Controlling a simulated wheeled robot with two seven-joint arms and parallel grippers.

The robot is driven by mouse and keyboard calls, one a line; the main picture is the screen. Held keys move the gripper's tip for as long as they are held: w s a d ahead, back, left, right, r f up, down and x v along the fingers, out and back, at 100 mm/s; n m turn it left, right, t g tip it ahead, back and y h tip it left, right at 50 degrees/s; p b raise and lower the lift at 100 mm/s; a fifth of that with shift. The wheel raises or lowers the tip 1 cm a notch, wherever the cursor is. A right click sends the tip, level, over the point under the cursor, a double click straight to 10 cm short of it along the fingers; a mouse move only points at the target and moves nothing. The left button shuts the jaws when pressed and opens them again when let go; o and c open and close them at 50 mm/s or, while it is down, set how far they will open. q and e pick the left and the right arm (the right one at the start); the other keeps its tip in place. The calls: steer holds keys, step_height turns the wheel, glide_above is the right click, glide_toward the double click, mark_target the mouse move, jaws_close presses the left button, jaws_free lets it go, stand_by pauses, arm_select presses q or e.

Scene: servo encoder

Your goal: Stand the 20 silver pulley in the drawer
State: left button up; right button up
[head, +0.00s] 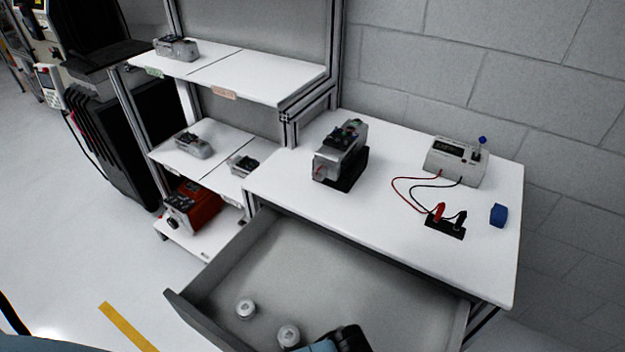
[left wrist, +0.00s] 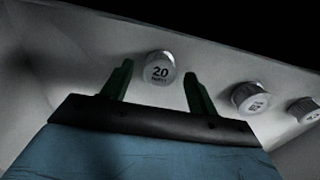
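The silver pulley marked 20 (left wrist: 159,68) is in the open drawer (head: 345,262) and shows in the left wrist view with its numbered face toward the camera. I cannot tell whether it touches the drawer floor. My left gripper (left wrist: 158,70) is open, with its dark fingertips on either side of this pulley and visible gaps at both sides. In the head view my left gripper (head: 345,342) is cut off at the bottom edge. The 20 pulley cannot be made out there. My right gripper is not in view.
Two similar silver pulleys (left wrist: 250,97) (left wrist: 305,109) sit to the right in the left wrist view. In the head view pulleys (head: 246,309) (head: 289,336) stand in the drawer's near left. The drawer's back is clear. The table (head: 400,245) holds a meter (head: 455,162) and a device (head: 340,150).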

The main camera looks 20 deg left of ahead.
arm_select(q)
steer(key=shift+s+a+f, duration=0.35)
steer(key=shift+s+f, duration=0.2)
steer(key=shift+f, duration=0.2)
step_height(320, 180, up, 15)
steer(key=p, duration=0.3)
steer(key=shift+w+d+p, duration=0.25)
steer(key=shift+w+p, duration=0.05)
steer(key=shift+w, duration=0.15)
